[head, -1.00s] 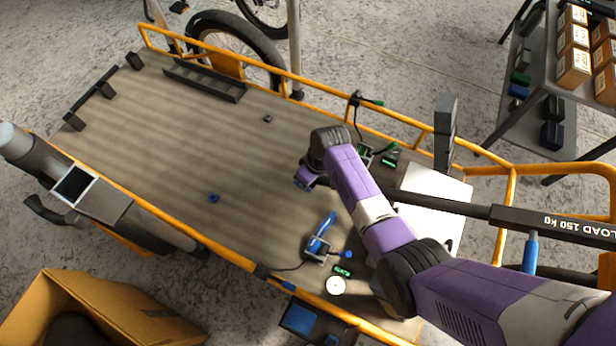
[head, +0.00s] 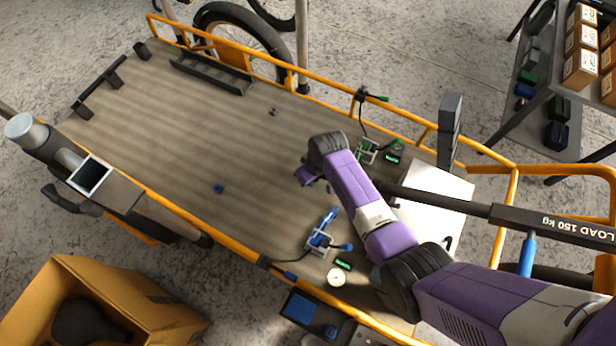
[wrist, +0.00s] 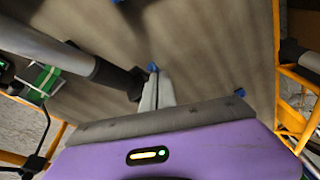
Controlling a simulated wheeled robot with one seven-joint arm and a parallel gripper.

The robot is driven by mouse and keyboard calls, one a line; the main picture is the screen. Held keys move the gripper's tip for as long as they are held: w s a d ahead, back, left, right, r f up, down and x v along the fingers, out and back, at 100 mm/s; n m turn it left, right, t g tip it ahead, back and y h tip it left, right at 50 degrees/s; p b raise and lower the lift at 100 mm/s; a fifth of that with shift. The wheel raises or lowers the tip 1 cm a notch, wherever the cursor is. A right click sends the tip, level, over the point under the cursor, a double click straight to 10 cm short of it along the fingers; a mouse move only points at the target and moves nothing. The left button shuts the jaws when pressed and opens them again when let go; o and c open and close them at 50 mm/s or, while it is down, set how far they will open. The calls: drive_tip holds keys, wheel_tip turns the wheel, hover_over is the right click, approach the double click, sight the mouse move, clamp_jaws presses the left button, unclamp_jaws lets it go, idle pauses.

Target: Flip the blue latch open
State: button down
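The blue latch (head: 320,238) sits on the deck near the front rail in the head view. Its long blue handle (head: 327,219) points up and away from a pale metal bracket, and a blue-ended piece lies at its right. My gripper (head: 304,176) hangs over the deck, behind the latch and apart from it. In the wrist view its pale fingers (wrist: 156,92) appear together, with only a thin dark line between them, and nothing is seen held. A small blue thing (wrist: 152,67) shows beyond the fingertips; I cannot tell what it is.
A green latch (head: 366,149) stands near the far orange rail, right of my gripper. A dark bar (head: 430,200) crosses the right side of the deck. A round white disc (head: 336,277) lies near the latch. The deck's left half (head: 170,130) is mostly clear.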

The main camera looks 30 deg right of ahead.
drive_tip(key=shift+s+f, duration=0.35)
drive_tip(key=shift+s, duration=0.1)
drive_tip(key=shift+d, duration=0.15)
drive_tip(key=shift+w+d+b, duration=0.3)
drive_tip(key=shift+w+d, duration=0.25)
drive_tip(key=shift+d, duration=0.05)
drive_tip(key=w+d+r+p, duration=0.2)
drive_tip(key=w+r, duration=0.1)
drive_tip(key=shift+w+d+r+p, duration=0.1)
drive_tip(key=shift+r+p, duration=0.2)
wheel_tip(320, 180, up, 9)
drive_tip(key=d+p, duration=0.2)
drive_tip(key=shift+d, duration=0.3)
drive_tip(key=shift+w+f, duration=0.1)
